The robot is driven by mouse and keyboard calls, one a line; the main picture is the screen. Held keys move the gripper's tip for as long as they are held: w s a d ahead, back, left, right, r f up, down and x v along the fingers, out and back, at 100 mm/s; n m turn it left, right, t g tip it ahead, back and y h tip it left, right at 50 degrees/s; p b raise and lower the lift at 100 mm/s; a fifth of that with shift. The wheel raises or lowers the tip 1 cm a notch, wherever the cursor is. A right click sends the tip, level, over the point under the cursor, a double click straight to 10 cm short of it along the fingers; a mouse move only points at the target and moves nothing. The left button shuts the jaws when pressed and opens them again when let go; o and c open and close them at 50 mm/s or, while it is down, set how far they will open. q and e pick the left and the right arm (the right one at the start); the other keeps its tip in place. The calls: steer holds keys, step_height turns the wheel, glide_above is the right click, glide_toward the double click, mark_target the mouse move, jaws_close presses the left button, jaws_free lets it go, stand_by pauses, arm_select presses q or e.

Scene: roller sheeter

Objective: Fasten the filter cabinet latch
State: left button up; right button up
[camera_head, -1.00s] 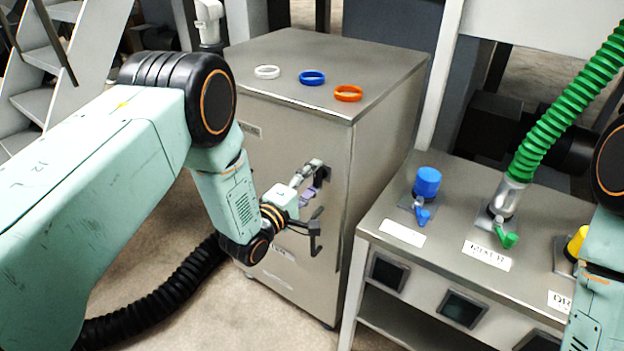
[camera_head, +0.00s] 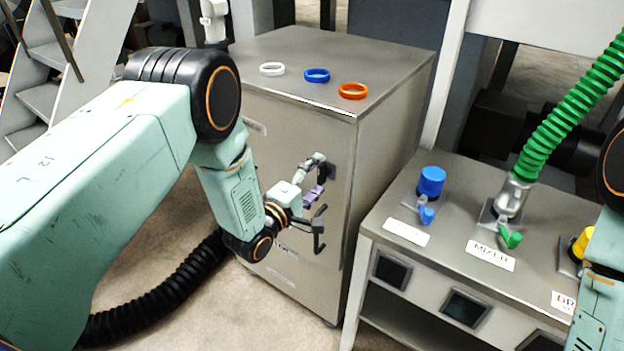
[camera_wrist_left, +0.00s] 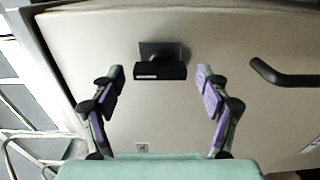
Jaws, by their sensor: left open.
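The filter cabinet (camera_head: 300,130) is a grey metal box with its door facing me. A black latch (camera_head: 332,172) sits on the door near its right edge, partly hidden by my gripper. In the left wrist view the latch (camera_wrist_left: 160,66) is a dark block on a plate, centred between the fingers. My left gripper (camera_head: 314,180) is open in front of the door, its purple-padded fingers on either side of the latch with gaps. Contact with the door cannot be told. A black bar handle (camera_head: 318,230) is just below the gripper, and at right in the wrist view (camera_wrist_left: 283,76). My right gripper is out of view.
White (camera_head: 272,69), blue (camera_head: 317,75) and orange (camera_head: 353,90) rings lie on the cabinet top. To the right stands a metal bench (camera_head: 455,215) with coloured valves and a green hose (camera_head: 570,105). A black hose (camera_head: 165,295) lies on the floor.

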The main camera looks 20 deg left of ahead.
arm_select(q)
steer(key=v, duration=1.2)
steer(key=shift+w, duration=0.1)
stand_by(0.4)
steer(key=x, duration=1.2)
